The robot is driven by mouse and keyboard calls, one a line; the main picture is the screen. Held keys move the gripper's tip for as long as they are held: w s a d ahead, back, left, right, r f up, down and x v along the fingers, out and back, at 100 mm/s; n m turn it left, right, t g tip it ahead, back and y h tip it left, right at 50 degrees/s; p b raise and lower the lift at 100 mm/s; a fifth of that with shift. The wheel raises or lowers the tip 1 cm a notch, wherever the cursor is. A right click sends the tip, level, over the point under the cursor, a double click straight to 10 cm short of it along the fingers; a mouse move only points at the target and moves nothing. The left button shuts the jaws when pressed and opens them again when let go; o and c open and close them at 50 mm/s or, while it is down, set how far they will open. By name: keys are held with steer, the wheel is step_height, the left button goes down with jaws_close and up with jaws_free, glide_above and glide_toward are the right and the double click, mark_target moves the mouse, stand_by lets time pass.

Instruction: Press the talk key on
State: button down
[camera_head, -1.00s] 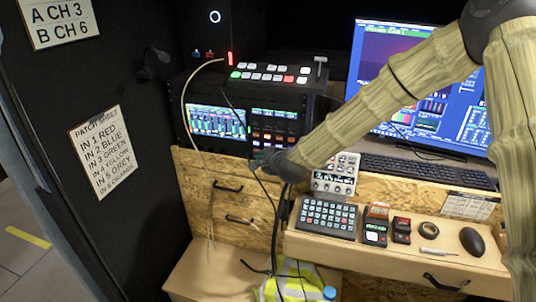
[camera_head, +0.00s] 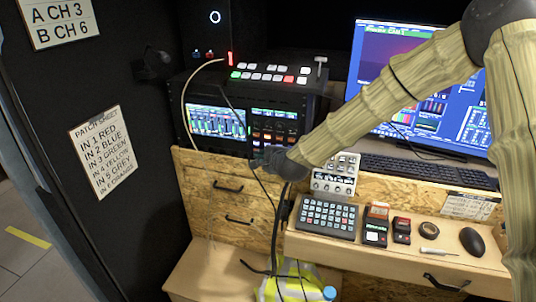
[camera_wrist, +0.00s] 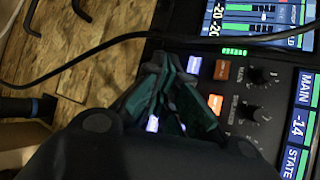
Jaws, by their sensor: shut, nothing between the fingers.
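My gripper (camera_wrist: 178,98) is shut and empty, with its dark green fingers close over a black control panel (camera_wrist: 275,88) in the wrist view. Small lit keys show around the fingers: a white key (camera_wrist: 194,64), an orange key (camera_wrist: 221,70) and another orange key (camera_wrist: 215,102). I cannot read which one is the talk key, and the fingers hide part of the key area. I cannot tell whether the fingertips touch a key. In the head view my gripper (camera_head: 262,160) is at the lower front of the equipment rack (camera_head: 313,105), below its row of orange keys (camera_head: 273,137).
Black knobs (camera_wrist: 262,76) sit beside the keys. A dark cable (camera_wrist: 95,47) crosses near the fingers, and cables hang below the rack. A wooden desk (camera_head: 385,255) with a keypad (camera_head: 327,218) and mouse (camera_head: 472,241) stands at right. A black wall is at left.

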steer(key=shift+s, duration=0.1)
steer(key=shift+s+a, duration=0.2)
steer(key=shift+s, duration=0.35)
steer(key=shift+s, duration=0.1)
steer(key=s, duration=0.1)
steer(key=s+a, duration=0.1)
steer(key=s, duration=0.1)
steer(key=s+a, duration=0.1)
steer(key=s, duration=0.1)
steer(key=shift+s, duration=0.25)
stand_by(0.4)
steer(key=shift+d+f, duration=0.1)
